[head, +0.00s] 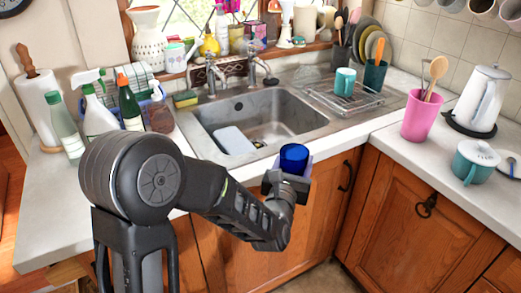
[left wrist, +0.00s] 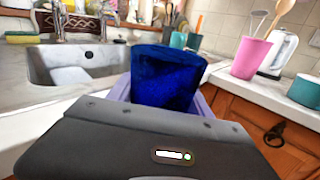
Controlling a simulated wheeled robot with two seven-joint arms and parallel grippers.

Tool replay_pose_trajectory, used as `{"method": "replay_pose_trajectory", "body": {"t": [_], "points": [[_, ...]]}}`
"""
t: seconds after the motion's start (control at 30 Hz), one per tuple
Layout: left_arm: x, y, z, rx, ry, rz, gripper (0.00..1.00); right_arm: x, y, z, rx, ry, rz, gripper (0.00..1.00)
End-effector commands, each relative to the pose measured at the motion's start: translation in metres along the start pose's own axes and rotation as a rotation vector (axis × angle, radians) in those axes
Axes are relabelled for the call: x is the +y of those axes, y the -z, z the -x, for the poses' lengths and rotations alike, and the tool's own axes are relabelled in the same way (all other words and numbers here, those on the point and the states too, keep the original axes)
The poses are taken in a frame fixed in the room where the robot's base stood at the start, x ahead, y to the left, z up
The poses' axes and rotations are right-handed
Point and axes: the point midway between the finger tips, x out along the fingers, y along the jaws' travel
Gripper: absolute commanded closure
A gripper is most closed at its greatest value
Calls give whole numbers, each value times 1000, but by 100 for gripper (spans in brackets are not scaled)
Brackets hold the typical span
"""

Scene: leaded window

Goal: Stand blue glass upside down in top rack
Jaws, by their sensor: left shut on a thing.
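The blue glass (head: 293,157) is dark blue and is held in my left gripper (head: 288,178) in front of the sink's front edge. My left gripper is shut on it. In the left wrist view the blue glass (left wrist: 166,78) rises above the gripper body, between lilac finger pads; its lower part is hidden. I cannot tell which end of it is up. A wire rack (head: 345,97) lies on the drainboard right of the sink, with a teal mug (head: 345,81) on it. No dishwasher rack shows. My right gripper is not in view.
The steel sink (head: 255,120) holds a pale block (head: 235,140). Bottles (head: 98,112) crowd the counter left of it. A pink tumbler (head: 417,115) with wooden spoons, a white kettle (head: 480,98) and a teal pot (head: 474,162) stand on the right counter. Wooden cabinets (head: 405,205) are closed.

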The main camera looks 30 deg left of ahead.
Motion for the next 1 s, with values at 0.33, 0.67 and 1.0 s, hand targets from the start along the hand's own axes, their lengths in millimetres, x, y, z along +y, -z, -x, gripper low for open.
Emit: {"method": "replay_pose_trajectory", "body": {"t": [0.33, 0.67, 1.0], "points": [[-27, 76, 4, -3, 140, 1, 97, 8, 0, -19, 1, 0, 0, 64], [-16, 121, 9, -9, 145, 1, 97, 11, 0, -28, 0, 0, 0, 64], [-16, 121, 9, -11, 145, -1, 97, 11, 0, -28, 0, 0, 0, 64]]}}
